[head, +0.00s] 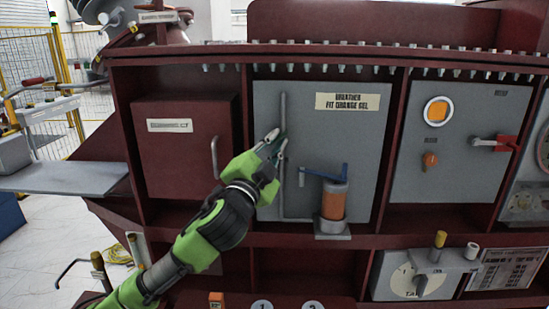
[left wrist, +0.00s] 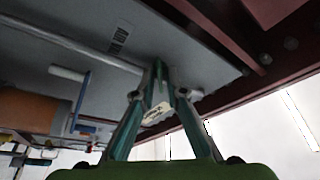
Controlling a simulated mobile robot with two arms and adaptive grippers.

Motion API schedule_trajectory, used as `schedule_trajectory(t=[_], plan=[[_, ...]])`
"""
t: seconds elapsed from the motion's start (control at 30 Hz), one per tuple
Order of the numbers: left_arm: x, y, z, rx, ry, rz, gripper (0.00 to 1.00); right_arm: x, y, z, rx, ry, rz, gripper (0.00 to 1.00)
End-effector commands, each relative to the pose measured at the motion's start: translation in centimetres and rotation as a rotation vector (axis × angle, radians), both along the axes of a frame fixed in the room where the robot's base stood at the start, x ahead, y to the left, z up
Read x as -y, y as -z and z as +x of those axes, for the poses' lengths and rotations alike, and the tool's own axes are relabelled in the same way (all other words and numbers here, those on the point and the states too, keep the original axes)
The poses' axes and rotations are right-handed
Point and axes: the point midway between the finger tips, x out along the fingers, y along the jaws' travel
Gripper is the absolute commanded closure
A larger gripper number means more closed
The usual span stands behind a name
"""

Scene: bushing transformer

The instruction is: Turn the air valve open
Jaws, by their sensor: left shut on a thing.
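My left gripper (head: 273,140) reaches up to the grey panel from below and is shut on the upright grey pipe (head: 283,108) near its top end. In the left wrist view the fingers (left wrist: 160,75) meet where the pipe (left wrist: 85,45) runs behind or between them; the exact contact is hard to see. A blue lever (head: 325,175) with a pale end sits to the right, above an orange cylinder (head: 334,201); both also show in the left wrist view, lever (left wrist: 80,100) and cylinder (left wrist: 28,106). No air valve label is readable. My right gripper is out of view.
A label plate (head: 348,102) about orange gel is on the same panel. A dark red box (head: 180,150) with a handle is to the left. A panel at right carries a red lever (head: 506,141) and an orange knob (head: 429,160). A ledge runs below.

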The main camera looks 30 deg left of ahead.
Motion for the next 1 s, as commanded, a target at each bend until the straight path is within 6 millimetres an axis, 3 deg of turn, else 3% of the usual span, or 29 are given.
schedule_trajectory(t=[0.03, 0.5, 1.0], plan=[[-0.2, 0.1, 0.0, 0.037, -0.005, -0.044, 1.0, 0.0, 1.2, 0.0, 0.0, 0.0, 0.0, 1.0], [0.0, 0.1, 0.0, 0.27, -0.004, -0.422, 1.0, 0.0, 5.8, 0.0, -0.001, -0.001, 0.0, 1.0], [0.2, -0.2, 0.1, 0.454, -0.001, -0.719, 1.0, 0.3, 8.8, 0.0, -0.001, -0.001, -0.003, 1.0]])
